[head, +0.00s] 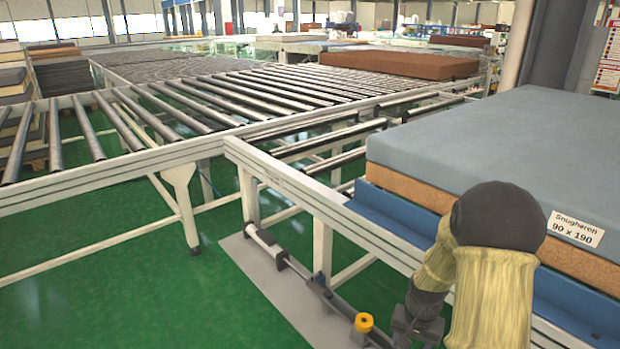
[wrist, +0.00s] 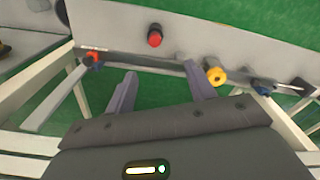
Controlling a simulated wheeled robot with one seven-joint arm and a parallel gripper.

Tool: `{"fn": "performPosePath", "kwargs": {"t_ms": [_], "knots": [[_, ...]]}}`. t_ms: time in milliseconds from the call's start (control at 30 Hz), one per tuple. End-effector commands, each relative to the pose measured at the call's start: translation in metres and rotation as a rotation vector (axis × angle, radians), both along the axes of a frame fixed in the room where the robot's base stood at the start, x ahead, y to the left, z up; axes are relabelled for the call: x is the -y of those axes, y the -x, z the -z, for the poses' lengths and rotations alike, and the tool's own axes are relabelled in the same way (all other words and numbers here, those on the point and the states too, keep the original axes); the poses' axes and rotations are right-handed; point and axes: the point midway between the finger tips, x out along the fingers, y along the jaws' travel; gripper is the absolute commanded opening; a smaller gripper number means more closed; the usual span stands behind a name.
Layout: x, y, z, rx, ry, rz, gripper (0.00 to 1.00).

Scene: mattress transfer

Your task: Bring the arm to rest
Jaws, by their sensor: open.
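My arm, in a yellow sleeve with a dark rounded joint, is at the lower right of the head view, in front of the mattress. In the wrist view my gripper (wrist: 160,70) has its two grey fingers spread apart with nothing between them. Below them are a grey floor plate and green floor. In the head view the fingers cannot be made out clearly. The grey-topped mattress (head: 480,135) with tan sides lies on a blue-edged support (head: 385,215) at the right. Its label (head: 577,230) reads "Snughøren 90 x 190".
A roller conveyor (head: 230,105) runs across the left and middle. A pale frame (head: 290,185) stands beside the mattress. A yellow knob (head: 363,322) sits on a low rail, also seen in the wrist view (wrist: 215,76) near a red button (wrist: 155,38). Green floor (head: 130,290) is clear at lower left.

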Motion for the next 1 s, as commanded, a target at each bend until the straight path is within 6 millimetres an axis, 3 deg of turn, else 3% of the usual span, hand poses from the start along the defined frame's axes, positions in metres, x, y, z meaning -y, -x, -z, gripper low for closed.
{"fn": "performPosePath", "kwargs": {"t_ms": [200,500,800,1000], "knots": [[-0.045,0.028,-0.056,0.067,0.026,-0.174,0.55],[-0.089,0.078,-0.104,0.143,0.045,-0.375,0.55],[-0.112,0.117,-0.125,0.196,0.052,-0.505,0.55],[-0.110,0.114,-0.158,0.192,0.051,-0.499,0.55]]}}
